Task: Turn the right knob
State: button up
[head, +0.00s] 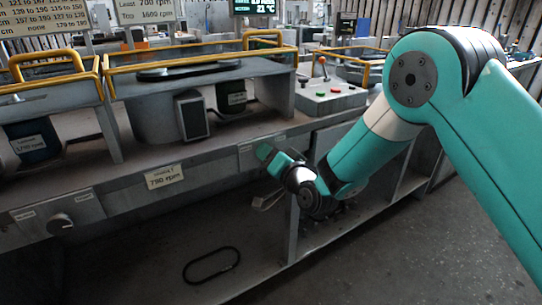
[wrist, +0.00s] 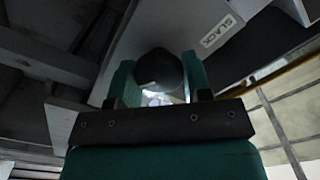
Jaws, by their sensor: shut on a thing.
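The right knob (wrist: 158,68) is dark and round in the wrist view, between the two teal fingers of my gripper (head: 268,153). The fingers are shut on its sides. In the head view my gripper is at the right end of the bench's front rail and hides this knob. The grey plate (head: 246,158) behind it partly shows there. A label reading SLACK (wrist: 218,33) is beside the knob in the wrist view. The knob's pointer direction is not clear.
A left knob (head: 61,223) sits on its own plate at the far left of the rail. A 780 rpm label (head: 164,177) is between the knobs. A control box (head: 330,97) with buttons and a lever stands above right. A black belt loop (head: 212,265) lies on the lower shelf.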

jog(key=shift+d, duration=0.1)
jog(key=o, duration=0.9)
jog(key=b+v, duration=1.4)
jog(key=v, duration=0.3)
jog(key=shift+s+d, duration=0.1)
jog(key=shift+d, duration=0.05)
